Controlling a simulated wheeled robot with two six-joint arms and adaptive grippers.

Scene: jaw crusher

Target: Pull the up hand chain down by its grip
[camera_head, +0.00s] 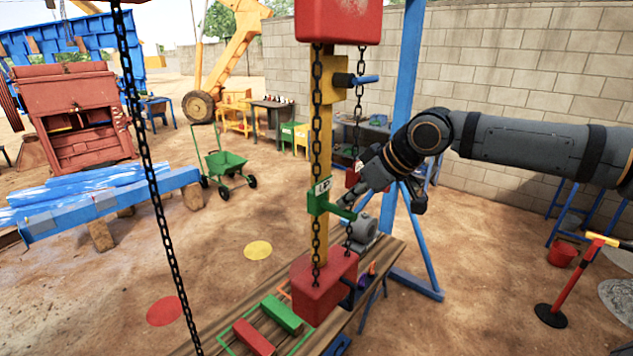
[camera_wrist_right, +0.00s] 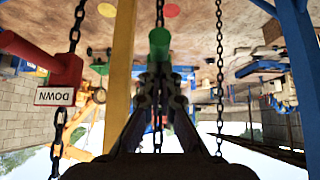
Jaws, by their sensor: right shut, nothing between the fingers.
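The up hand chain (camera_head: 317,110) hangs in front of a yellow post, and its green grip (camera_head: 319,196) carries an UP label. A short green handle sticks out from it to the right; its round end (camera_wrist_right: 159,44) shows straight ahead of my fingers in the right wrist view. My right gripper (camera_head: 352,196) is shut and empty, close to that handle's end; whether it touches cannot be told. The red grip (camera_wrist_right: 64,82) labelled DOWN is on the other chain, at the left in the right wrist view. It is partly hidden behind my gripper in the head view. My left gripper is out of view.
A red hoist block (camera_head: 338,20) is above and a red block (camera_head: 322,286) is below on the chains. A wooden bench (camera_head: 385,262) stands beneath. A blue post (camera_head: 404,70) rises behind my right wrist. Another dark chain (camera_head: 150,180) hangs at the left foreground.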

